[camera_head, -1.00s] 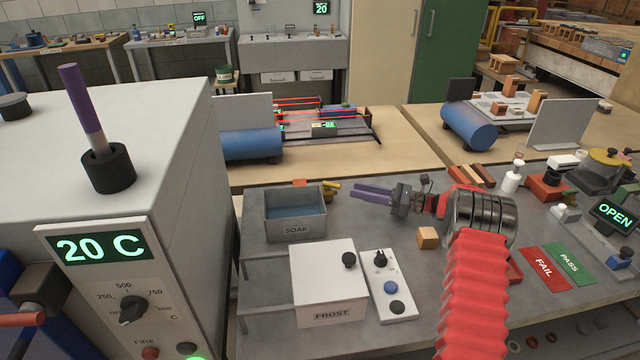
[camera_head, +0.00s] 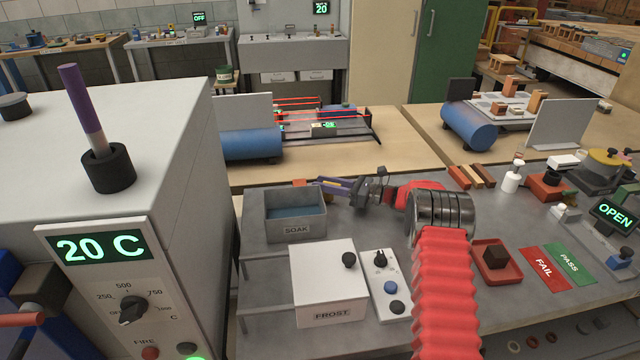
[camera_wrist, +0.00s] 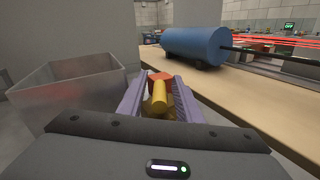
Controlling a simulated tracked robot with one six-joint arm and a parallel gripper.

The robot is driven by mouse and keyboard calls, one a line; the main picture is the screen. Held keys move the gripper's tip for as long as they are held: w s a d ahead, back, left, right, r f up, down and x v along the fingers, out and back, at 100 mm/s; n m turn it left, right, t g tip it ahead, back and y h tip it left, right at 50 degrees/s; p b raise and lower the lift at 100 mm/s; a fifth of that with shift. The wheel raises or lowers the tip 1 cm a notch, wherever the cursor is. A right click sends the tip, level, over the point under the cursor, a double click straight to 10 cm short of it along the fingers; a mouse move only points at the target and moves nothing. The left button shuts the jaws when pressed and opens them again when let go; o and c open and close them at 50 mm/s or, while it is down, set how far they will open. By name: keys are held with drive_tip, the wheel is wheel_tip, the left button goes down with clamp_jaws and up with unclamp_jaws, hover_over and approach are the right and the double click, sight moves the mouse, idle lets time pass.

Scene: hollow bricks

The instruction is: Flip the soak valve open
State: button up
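The soak tank (camera_head: 296,231) is a grey open box labelled SOAK, holding bluish water. It also shows at the left of the wrist view (camera_wrist: 70,98). The soak valve, a red-orange block (camera_head: 299,183) with a yellow lever (camera_wrist: 158,98), is at the tank's back right. In the wrist view, the red block (camera_wrist: 160,76) lies just beyond the lever. My gripper (camera_head: 326,185) has its purple fingers on either side of the yellow lever, with gaps visible. The fingers partly hide the lever in the head view.
A white FROST box (camera_head: 328,280) and a button panel (camera_head: 386,285) stand in front of the tank. A red tray (camera_head: 497,271) with a dark cube (camera_head: 495,256) is right of my arm. A blue cylinder (camera_wrist: 195,45) lies beyond the valve.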

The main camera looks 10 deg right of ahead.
drive_tip(key=shift+x, duration=0.85)
drive_tip(key=shift+c, duration=0.3)
clamp_jaws()
